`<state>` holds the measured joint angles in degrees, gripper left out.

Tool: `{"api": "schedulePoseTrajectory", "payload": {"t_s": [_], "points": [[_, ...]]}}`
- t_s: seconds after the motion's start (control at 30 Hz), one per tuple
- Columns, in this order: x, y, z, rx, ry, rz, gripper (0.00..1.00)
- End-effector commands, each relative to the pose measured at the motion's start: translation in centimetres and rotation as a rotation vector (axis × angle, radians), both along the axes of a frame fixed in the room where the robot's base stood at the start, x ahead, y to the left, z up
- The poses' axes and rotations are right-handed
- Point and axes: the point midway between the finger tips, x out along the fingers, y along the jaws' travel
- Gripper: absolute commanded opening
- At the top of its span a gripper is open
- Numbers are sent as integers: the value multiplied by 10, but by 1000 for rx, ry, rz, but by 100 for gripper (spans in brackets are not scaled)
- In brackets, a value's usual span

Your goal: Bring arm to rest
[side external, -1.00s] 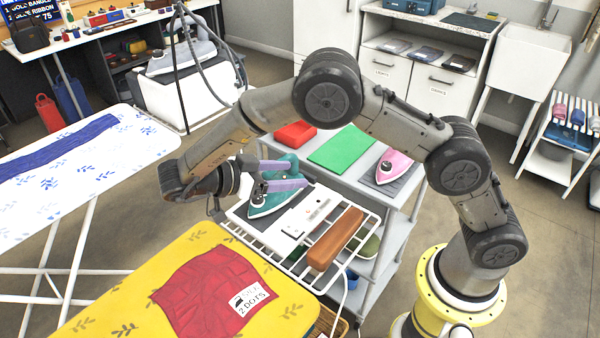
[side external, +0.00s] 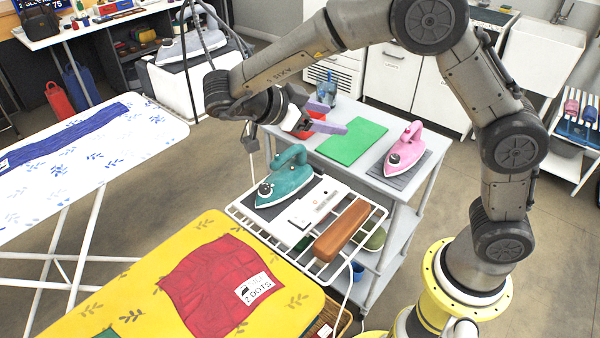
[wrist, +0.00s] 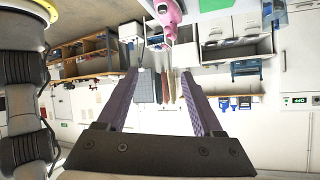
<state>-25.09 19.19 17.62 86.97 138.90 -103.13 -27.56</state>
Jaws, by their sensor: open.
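My gripper (side external: 334,127) is raised in the air above the wire rack, its purple fingers apart and pointing right in the side view. In the wrist view the two fingers (wrist: 168,100) stand wide apart with nothing between them. The teal iron (side external: 287,180) sits on a dark pad on the white wire rack (side external: 240,218), below and left of my fingertips and clear of them. A wooden block (side external: 342,232) and a white plate with a control (side external: 313,203) lie on the same rack.
A grey cart (side external: 368,177) bears a green mat (side external: 352,142), a red tray and a pink iron (side external: 405,147). A yellow ironing board (side external: 130,290) with a red cloth (side external: 215,283) is in front. A blue-patterned board (side external: 150,133) stands at left. The air around my gripper looks clear.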

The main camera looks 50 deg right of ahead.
Motion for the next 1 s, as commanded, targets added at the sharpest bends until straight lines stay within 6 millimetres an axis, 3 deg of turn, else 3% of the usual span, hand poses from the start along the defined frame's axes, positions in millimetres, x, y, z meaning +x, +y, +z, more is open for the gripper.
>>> {"api": "schedulePoseTrajectory", "payload": {"t_s": [0.03,0.1,0.2,0.3,0.47,0.6,0.67,0.77,0.87,1.0], "points": [[4,-25,26,-2,-99,26,68],[14,-57,56,-21,-243,97,68],[31,-95,104,-61,-454,247,68],[44,-120,158,-115,-644,445,68],[48,-121,232,-198,-828,809,68],[35,-90,268,-241,-856,1146,68],[26,-72,273,-248,-829,1289,68],[6,-40,264,-239,-734,1512,68],[-18,-11,235,-196,-580,1708,68],[-59,15,172,-84,-286,1912,68]]}}
